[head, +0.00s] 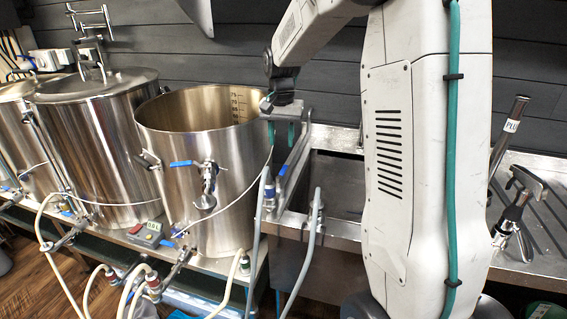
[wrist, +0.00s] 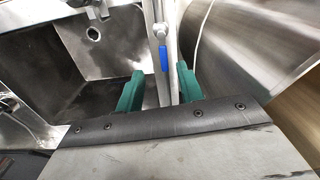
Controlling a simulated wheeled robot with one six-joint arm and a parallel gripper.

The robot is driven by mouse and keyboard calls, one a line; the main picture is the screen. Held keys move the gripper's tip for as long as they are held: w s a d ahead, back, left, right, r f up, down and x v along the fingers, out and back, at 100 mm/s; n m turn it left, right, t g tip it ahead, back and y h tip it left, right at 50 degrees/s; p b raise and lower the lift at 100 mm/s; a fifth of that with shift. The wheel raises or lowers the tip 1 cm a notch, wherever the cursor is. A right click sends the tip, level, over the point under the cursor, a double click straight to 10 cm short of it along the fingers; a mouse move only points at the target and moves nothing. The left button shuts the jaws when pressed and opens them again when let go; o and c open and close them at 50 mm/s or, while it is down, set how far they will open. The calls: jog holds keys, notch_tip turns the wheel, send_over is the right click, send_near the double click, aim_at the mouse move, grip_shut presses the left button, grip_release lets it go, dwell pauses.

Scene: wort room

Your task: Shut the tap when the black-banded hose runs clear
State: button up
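My gripper (head: 281,137) hangs over the left side of the sink, its teal fingers spread and nothing held between them. In the wrist view, a blue tap lever (wrist: 163,58) on an upright metal pipe shows in the gap between the fingers (wrist: 160,92), apart from them. In the head view, a small blue lever (head: 282,170) shows just below the gripper. Two grey hoses rise at the sink's left front: one with a blue collar (head: 258,232), one hooked over the sink edge (head: 307,245).
An open steel kettle (head: 222,215) with a blue-handled valve (head: 182,163) stands left of the sink (head: 336,190). A lidded kettle (head: 95,150) stands further left. A chrome faucet (head: 512,212) stands at right. Pale hoses (head: 65,280) run along the front.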

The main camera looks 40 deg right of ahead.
aim_at(285, 168)
jog(key=shift+m, duration=0.6)
jog(key=w+d+f, duration=0.1)
jog(key=f, duration=0.1)
jog(key=w+d+f, duration=0.1)
jog(key=w+d, duration=0.1)
jog(key=shift+d+f, duration=0.1)
jog(key=shift+f, duration=0.3)
notch_tip(285, 168, down, 8)
jog(key=shift+r, duration=0.2)
grip_shut()
